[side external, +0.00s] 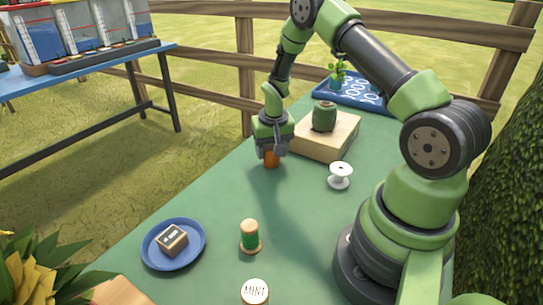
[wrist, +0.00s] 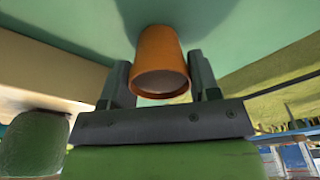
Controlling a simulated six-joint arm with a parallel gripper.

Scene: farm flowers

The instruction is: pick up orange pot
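The orange pot (side external: 271,159) stands upright on the green table, under my gripper (side external: 271,151). In the wrist view the orange pot (wrist: 158,62) lies between the two fingers of my gripper (wrist: 162,72), with its round rim turned toward the camera. One finger is on each side, very close to the pot wall. I cannot tell whether the fingers press on it or leave thin gaps. In the side view the fingers partly cover the pot's upper part.
A wooden block (side external: 326,142) bearing a green twine spool (side external: 324,117) stands close right of my gripper. A white spool (side external: 340,176), a green thread spool (side external: 250,237), a blue plate (side external: 157,259) and a MINT-labelled item (side external: 255,291) are nearer. A blue tray (side external: 360,101) is behind.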

